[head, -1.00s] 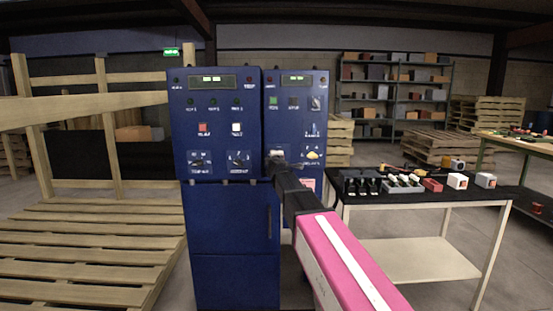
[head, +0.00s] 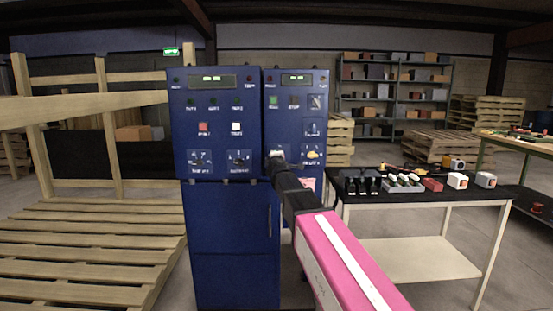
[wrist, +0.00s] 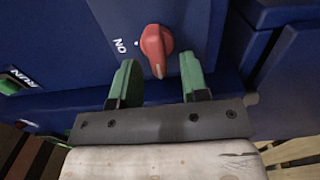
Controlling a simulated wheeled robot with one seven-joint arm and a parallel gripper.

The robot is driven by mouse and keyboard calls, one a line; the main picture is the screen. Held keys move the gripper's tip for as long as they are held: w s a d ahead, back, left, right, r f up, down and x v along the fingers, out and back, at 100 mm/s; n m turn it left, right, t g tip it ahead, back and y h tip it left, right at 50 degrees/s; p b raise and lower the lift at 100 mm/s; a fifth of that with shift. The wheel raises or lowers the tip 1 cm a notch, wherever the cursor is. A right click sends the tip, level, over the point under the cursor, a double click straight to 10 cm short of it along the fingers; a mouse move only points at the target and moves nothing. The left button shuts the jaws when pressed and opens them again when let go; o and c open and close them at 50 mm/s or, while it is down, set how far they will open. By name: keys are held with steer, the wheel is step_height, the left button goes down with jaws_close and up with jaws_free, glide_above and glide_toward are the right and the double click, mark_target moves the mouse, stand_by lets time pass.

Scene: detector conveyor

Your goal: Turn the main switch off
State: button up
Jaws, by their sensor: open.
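A red rotary switch knob (wrist: 154,45) is on a blue panel in the wrist view. White lettering that reads "ON" upside down is to its left. A pale mark is on the knob's lower end. My gripper (wrist: 158,61) is open, its two green fingers to the left and right of the knob's lower end, with gaps showing. I cannot tell its exact depth from the panel. In the head view my gripper (head: 276,158) is at the lower left of the right blue cabinet (head: 296,128), and my arm hides the knob there.
A taller blue cabinet (head: 220,130) with lights, buttons and dials stands just left. A yellow knob (head: 313,155) is close to the right of my gripper. A table with a black top (head: 440,197) holds several small parts at right. Wooden pallets (head: 90,240) lie at left.

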steer(key=s, duration=0.9)
steer(key=shift+s, duration=0.4)
steer(key=s+d+f+m+g+h, duration=0.1)
steer(key=s+d+f+m+g, duration=0.3)
steer(key=f, duration=0.4)
steer(key=s+d+f+m+g+h, duration=0.1)
steer(key=d+f+m+g+h, duration=0.15)
steer(key=d+f, duration=0.4)
steer(key=s+d+f+m+g, duration=0.2)
steer(key=s+d+f+m, duration=0.15)
steer(key=f, duration=0.65)
steer(key=s+d+f+m+g+y, duration=0.3)
steer(key=s+f+m+g, duration=0.5)
steer(key=s+f, duration=1)
steer(key=shift+d+g, duration=0.2)
steer(key=shift+g, duration=0.55)
